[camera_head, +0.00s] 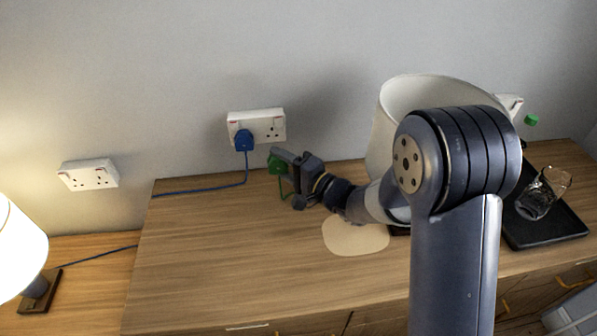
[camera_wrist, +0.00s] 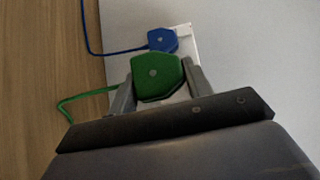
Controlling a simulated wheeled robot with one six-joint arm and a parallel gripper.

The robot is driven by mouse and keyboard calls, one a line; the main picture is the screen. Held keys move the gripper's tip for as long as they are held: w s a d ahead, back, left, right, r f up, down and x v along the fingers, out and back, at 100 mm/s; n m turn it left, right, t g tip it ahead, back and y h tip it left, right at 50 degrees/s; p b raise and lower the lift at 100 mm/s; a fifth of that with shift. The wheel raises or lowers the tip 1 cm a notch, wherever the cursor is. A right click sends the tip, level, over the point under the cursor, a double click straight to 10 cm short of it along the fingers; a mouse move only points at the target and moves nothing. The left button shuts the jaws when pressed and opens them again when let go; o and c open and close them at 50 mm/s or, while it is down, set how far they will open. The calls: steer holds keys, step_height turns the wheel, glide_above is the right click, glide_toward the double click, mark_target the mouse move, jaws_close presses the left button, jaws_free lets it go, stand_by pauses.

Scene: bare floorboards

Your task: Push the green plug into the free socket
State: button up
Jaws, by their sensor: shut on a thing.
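The green plug (camera_head: 276,165) is held between the fingers of my gripper (camera_head: 289,172), in front of the wall below and right of the middle double socket (camera_head: 265,122). A blue plug (camera_head: 243,140) sits in the left outlet of that socket; its right outlet shows bare holes. In the wrist view, my gripper (camera_wrist: 157,88) is shut on the green plug (camera_wrist: 157,77), with a finger on each side. The white socket plate (camera_wrist: 180,50) lies behind it, partly hidden, with the blue plug (camera_wrist: 162,40) beyond. I cannot tell the gap to the plate.
Another double socket (camera_head: 90,175) is at the left, with a lit lamp (camera_head: 20,250) below it. A white lampshade (camera_head: 425,95) stands behind my arm. A glass (camera_head: 541,195) lies on a black tray (camera_head: 535,232) at right. The wooden top (camera_head: 220,245) is clear at left.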

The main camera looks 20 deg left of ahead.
mark_target(265, 134)
steer(key=shift+s+a+r+y, duration=0.15)
steer(key=shift+s+r+y, duration=0.05)
steer(key=shift+y, duration=0.1)
steer(key=shift+w+a+p, duration=0.25)
steer(key=shift+w+a, duration=0.2)
steer(key=shift+w, duration=0.4)
steer(key=shift+w+a+p, duration=0.25)
steer(key=shift+w+a, duration=0.2)
steer(key=shift+w, duration=0.4)
steer(key=shift+w+a+p, duration=0.25)
steer(key=shift+w+a, duration=0.2)
steer(key=shift+w, duration=0.4)
steer(key=shift+p, duration=0.45)
steer(key=shift+w+a+p, duration=0.2)
steer(key=shift+w+a, duration=0.2)
steer(key=shift+w, duration=0.25)
steer(key=shift+w+a+p, duration=0.2)
steer(key=shift+w+a, duration=0.15)
steer(key=shift+w, duration=0.25)
stand_by(0.4)
